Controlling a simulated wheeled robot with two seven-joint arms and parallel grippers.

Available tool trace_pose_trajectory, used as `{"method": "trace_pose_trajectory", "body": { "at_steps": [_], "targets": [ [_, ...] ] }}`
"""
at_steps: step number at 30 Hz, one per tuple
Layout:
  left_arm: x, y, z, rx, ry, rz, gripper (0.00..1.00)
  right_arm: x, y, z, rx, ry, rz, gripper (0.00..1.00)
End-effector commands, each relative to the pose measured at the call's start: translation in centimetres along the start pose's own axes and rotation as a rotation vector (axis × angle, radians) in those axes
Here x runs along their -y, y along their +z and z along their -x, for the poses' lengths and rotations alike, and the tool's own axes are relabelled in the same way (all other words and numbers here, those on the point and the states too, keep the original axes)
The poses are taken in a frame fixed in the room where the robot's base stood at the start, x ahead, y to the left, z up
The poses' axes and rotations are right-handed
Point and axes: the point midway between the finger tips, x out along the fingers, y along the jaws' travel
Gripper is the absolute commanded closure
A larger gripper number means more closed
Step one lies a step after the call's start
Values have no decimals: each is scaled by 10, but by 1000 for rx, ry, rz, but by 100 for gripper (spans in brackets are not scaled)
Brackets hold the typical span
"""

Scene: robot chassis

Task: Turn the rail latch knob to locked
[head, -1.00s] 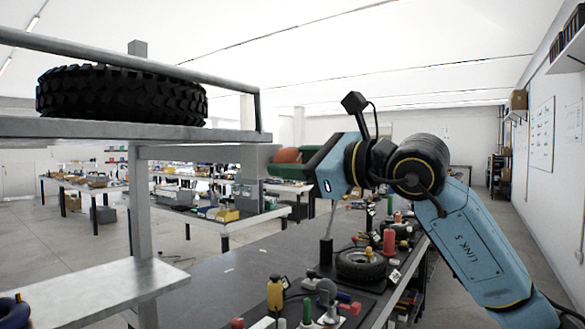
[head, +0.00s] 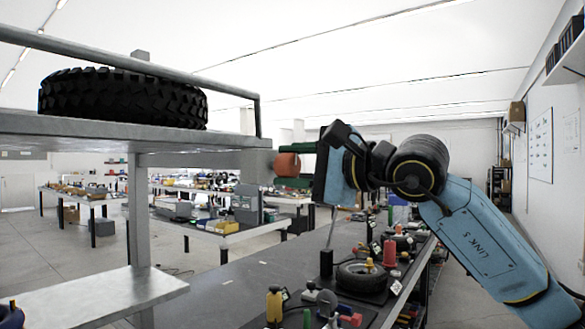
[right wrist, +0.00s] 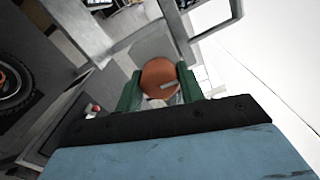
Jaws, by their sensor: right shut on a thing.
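The orange-red latch knob (head: 287,163) is beside the end of the metal rail frame, left of my right gripper in the head view. My right gripper (head: 293,166) has green fingers, one above and one below the knob, and is shut on it. In the right wrist view the knob (right wrist: 158,75) is a round disc between the two green fingers (right wrist: 158,92), with a pale bar mark on its face. The mark lies nearly level in that view, slightly tilted. I cannot read any locked label.
A black knobbly tyre (head: 122,98) lies on the grey metal shelf (head: 60,130) of the frame. A dark workbench (head: 235,292) below carries a small wheel (head: 362,277), a yellow bottle (head: 274,305) and other small parts. Open air surrounds my right forearm.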

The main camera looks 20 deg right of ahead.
Motion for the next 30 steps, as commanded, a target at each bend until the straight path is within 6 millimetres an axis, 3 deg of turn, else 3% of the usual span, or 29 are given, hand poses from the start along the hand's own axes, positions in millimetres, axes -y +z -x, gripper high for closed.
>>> {"method": "trace_pose_trajectory", "body": {
  "at_steps": [21, 22, 26, 30],
  "targets": [
    [2, 0, -1, 1, -3, -2, 100, 0, 0, 0, 1, 0, 75, 85],
    [2, 0, -1, 1, -3, -2, 100, 0, 0, 0, 1, 0, 75, 59],
    [2, 0, -1, 1, -3, -2, 100, 0, 0, 0, 1, 0, 74, 42],
    [2, 1, -1, 1, -3, -2, 100, 0, 0, 0, 1, 0, 73, 41]
  ]
}}
